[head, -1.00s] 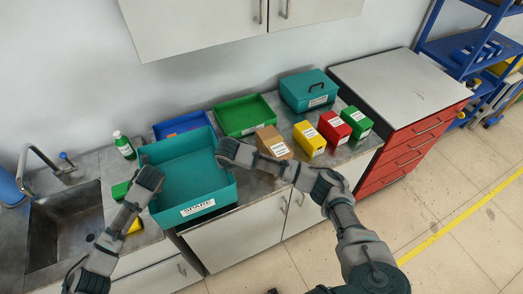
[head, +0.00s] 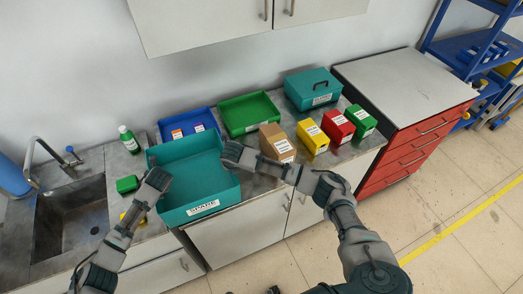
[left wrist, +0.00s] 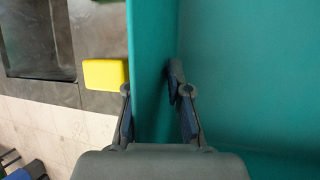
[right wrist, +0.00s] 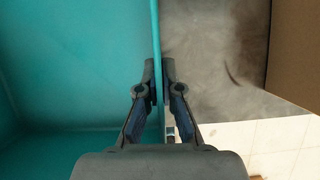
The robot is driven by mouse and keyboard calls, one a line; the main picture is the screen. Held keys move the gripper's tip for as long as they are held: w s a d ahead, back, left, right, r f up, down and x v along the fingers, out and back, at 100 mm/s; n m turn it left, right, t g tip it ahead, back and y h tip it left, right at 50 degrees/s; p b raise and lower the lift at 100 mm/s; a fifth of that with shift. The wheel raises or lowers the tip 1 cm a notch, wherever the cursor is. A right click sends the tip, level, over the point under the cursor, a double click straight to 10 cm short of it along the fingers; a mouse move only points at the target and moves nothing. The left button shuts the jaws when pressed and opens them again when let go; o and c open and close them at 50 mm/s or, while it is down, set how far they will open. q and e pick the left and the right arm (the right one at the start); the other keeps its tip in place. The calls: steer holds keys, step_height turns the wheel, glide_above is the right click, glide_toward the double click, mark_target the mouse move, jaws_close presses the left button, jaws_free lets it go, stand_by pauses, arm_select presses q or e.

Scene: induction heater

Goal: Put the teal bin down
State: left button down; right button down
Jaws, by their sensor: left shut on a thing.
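The teal bin (head: 190,170), labelled SPARE on its front, is level and empty above or on the front part of the counter. I cannot tell whether its base touches the surface. My left gripper (head: 157,180) is at its left wall; in the left wrist view its fingers (left wrist: 150,95) are on either side of that wall, shut on it. My right gripper (head: 232,155) is at its right wall; in the right wrist view its fingertips (right wrist: 158,85) pinch the thin wall.
Behind stand a blue bin (head: 170,124) with small items and a green bin (head: 250,114). To the right are a cardboard box (head: 277,142), yellow, red and green boxes, and a teal case (head: 313,90). The sink (head: 70,220), green bottle (head: 129,139) and yellow block (left wrist: 105,74) are left.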

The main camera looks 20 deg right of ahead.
arm_select(q)
steer(key=c, duration=1.5)
jaws_free()
steer(key=shift+f, duration=0.4)
arm_select(e)
steer(key=c, duration=1.7)
jaws_free()
steer(key=shift+w+a, duration=0.1)
steer(key=shift+w, duration=0.05)
arm_select(q)
steer(key=o, duration=0.4)
arm_select(e)
steer(key=o, duration=0.4)
arm_select(q)
steer(key=shift+r, duration=0.2)
arm_select(e)
steer(key=shift+f, duration=0.1)
steer(key=v, duration=1.2)
steer(key=shift+f, duration=0.1)
arm_select(q)
steer(key=v, duration=1.1)
steer(key=shift+s+d+r, duration=0.15)
steer(key=shift+d+r, duration=0.05)
steer(key=shift+r, duration=0.1)
